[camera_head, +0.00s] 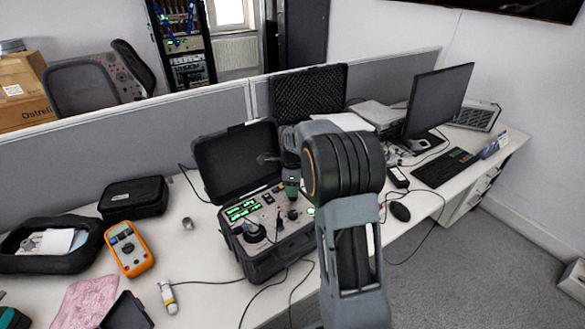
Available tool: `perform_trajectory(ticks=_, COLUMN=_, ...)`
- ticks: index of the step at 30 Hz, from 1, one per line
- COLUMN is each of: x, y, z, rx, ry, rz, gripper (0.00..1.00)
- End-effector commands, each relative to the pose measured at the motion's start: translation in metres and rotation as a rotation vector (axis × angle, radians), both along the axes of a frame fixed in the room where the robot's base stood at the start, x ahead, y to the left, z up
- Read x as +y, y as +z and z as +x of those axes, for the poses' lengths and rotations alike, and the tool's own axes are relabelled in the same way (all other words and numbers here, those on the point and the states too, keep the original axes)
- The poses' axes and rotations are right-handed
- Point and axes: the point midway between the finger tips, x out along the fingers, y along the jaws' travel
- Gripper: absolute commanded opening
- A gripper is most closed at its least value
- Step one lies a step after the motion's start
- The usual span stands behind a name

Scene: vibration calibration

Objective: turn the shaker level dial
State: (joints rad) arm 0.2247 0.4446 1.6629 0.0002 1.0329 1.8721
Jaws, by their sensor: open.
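The shaker calibrator is an open black case (262,262) on the white desk, with its lid (238,160) raised behind. Its panel has a green lit display (240,210), a round black fitting (255,233) at the left and a small dark knob (293,214) at the right, which looks like the level dial. My gripper (292,196) points down from the end of my arm, just above this knob in the picture. The jaws are small and dark here, open, with nothing seen between them. Whether they touch or surround the knob cannot be told. My arm hides the panel's right side.
An orange meter (129,249), a black zip case (134,197) and a yellow-white tool (168,297) lie left of the case. A monitor (438,98), keyboard (446,168) and mouse (400,212) are at the right. Cables cross the front edge. A grey partition (200,118) stands behind.

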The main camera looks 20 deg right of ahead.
Motion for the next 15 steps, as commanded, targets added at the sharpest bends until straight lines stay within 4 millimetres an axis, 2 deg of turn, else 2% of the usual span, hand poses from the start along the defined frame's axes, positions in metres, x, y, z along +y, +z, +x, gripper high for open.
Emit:
perform_trajectory(ticks=6, x=0.000, y=0.047, z=0.001, rx=-0.005, ry=0.000, rz=-0.001, gripper=0.42)
perform_trajectory(ticks=15, x=0.001, y=0.093, z=0.001, rx=-0.003, ry=0.001, rz=-0.001, gripper=0.42)
